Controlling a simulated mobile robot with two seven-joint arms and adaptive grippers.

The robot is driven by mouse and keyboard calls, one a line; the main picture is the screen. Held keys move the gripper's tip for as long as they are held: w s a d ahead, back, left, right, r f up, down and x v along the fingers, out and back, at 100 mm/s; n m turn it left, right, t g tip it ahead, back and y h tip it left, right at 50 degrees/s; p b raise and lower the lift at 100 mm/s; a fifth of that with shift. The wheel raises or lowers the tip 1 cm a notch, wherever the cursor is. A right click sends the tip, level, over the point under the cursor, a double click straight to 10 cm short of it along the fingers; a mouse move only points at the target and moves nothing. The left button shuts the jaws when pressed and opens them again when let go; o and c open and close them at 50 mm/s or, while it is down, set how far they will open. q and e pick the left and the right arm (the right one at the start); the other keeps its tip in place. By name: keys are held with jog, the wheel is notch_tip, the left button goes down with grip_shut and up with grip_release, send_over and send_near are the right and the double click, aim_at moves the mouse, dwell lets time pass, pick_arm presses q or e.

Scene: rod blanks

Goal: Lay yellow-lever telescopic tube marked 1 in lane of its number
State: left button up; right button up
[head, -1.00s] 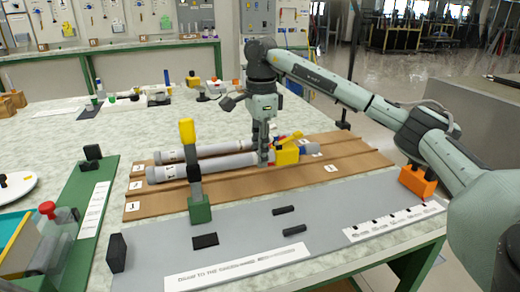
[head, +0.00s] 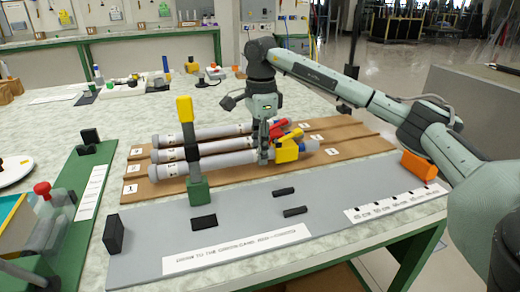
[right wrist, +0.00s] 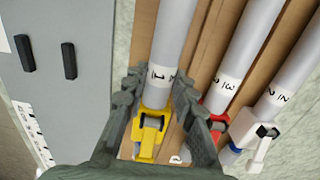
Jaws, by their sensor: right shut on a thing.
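The yellow-lever tube (head: 225,159) is grey and lies lengthwise along the front lane of the brown board (head: 200,188). Its band reads 1 in the right wrist view (right wrist: 161,72). My right gripper (head: 264,155) is shut around it, just beside the yellow lever clamp (head: 287,151). Its fingers also show on both sides of the tube in the right wrist view (right wrist: 163,100). The front lane's card (head: 130,189) appears to read 1. I cannot tell whether the tube fully touches the lane floor. My left gripper is not in view.
A red-lever tube marked 3 (right wrist: 231,82) lies in the middle lane, and a white-lever tube marked 2 (right wrist: 275,98) in the rear lane. A green-based post with a yellow top (head: 186,110) stands in front of the tubes. A grey panel (head: 240,215) lies nearer.

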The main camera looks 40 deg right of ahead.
jog(key=shift+f, duration=0.5)
jog(key=o, duration=0.9)
notch_tip(320, 180, up, 12)
jog(key=shift+d+r, duration=0.1)
dwell(0.6)
